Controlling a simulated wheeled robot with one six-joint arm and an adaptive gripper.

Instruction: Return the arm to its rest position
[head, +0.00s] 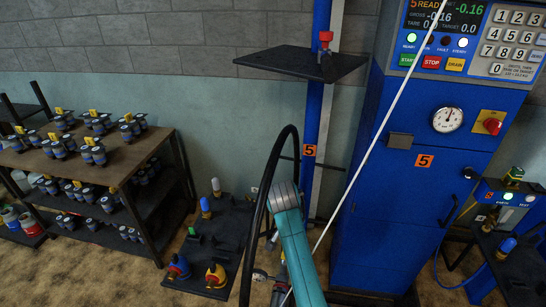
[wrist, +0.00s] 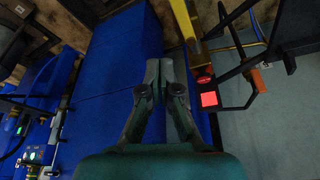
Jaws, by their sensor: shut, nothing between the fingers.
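My gripper (wrist: 160,72) shows in the wrist view with its two dark green fingers closed together and nothing between them. Blue panels, apparently the scale cabinet, lie behind the fingertips; the gap to them is hard to judge. In the head view my teal arm (head: 298,250) rises from the bottom centre, in front of the blue column and left of the blue cabinet (head: 372,235). I cannot clearly make out the gripper there.
A dark shelf (head: 290,64) carries a red-topped fitting (head: 325,40). A rack (head: 95,165) of small cylinders stands left, with a low black platform (head: 215,235) on the floor. A yellow bar (wrist: 184,18) and a lit red square (wrist: 209,99) are right of the fingers.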

